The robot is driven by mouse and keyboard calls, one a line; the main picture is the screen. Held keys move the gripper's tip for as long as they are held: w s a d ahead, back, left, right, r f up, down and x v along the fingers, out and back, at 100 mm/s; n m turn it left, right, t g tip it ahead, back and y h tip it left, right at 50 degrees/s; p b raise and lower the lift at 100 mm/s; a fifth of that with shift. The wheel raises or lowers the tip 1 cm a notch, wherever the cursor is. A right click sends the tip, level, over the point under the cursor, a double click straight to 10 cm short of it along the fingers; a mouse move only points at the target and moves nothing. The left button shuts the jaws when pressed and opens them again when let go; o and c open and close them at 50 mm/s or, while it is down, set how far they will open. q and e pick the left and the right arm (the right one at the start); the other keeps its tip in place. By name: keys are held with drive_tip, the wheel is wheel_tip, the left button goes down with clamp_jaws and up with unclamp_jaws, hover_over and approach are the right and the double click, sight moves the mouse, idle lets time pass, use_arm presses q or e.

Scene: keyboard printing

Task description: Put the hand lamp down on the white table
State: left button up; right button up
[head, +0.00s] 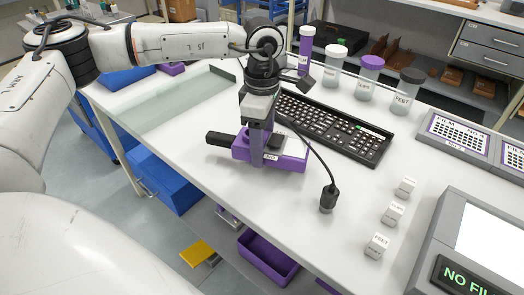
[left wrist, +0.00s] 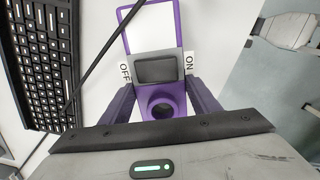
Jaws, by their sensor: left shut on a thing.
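The hand lamp appears to be the purple body (head: 292,161) with a black part sticking out to its left, near the middle of the white table (head: 240,205). In the left wrist view the purple body (left wrist: 133,38) has a white panel, a dark block and a round purple ring, with ON and OFF tags at its sides. My left gripper (head: 258,158) points down at it, its fingers shut around the ringed part. The fingers hide part of it. I cannot tell whether it touches the table top. My right gripper is not in view.
A black keyboard (head: 330,125) lies just behind. A thin black curved stalk ends in a dark head (head: 328,198) to the right. The front table strip is clear.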

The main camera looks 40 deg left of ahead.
use_arm(q)
drive_tip(key=shift+f, duration=1.55)
drive_tip(key=shift+f, duration=0.2)
drive_tip(key=o, duration=1.3)
drive_tip(key=shift+c, duration=0.2)
drive_tip(key=shift+r, duration=0.15)
wheel_tip(320, 180, up, 12)
drive_tip(key=shift+r, duration=0.1)
